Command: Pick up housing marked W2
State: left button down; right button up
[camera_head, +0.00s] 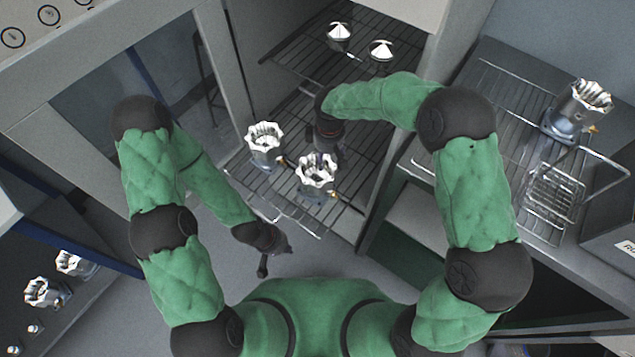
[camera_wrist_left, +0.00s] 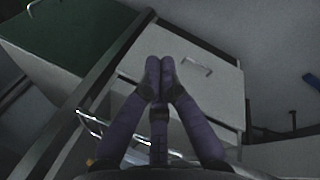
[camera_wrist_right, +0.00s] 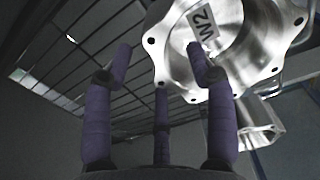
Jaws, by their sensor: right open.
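The housing marked W2 (camera_wrist_right: 225,55) is a shiny metal part with a scalloped flange, close in the right wrist view, its label (camera_wrist_right: 203,22) facing the camera. My right gripper (camera_wrist_right: 162,55) is open; its right fingertip overlaps the housing in the picture, and I cannot tell whether they touch. In the head view my right gripper (camera_head: 325,150) is right above a housing (camera_head: 316,172) on the lower rack; no label is readable there. My left gripper (camera_head: 272,248) hangs away from the racks. In the left wrist view its fingertips (camera_wrist_left: 160,68) are together, with nothing between them.
Two conical parts (camera_head: 338,36) are on the rack's far end. A housing (camera_head: 582,105) and wire basket (camera_head: 555,193) are on the right rack. Frame posts flank the opening.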

notch_tip(320, 180, down, 3)
jog(key=shift+f+b, duration=0.1)
jog(key=shift+b, duration=0.4)
grip_shut()
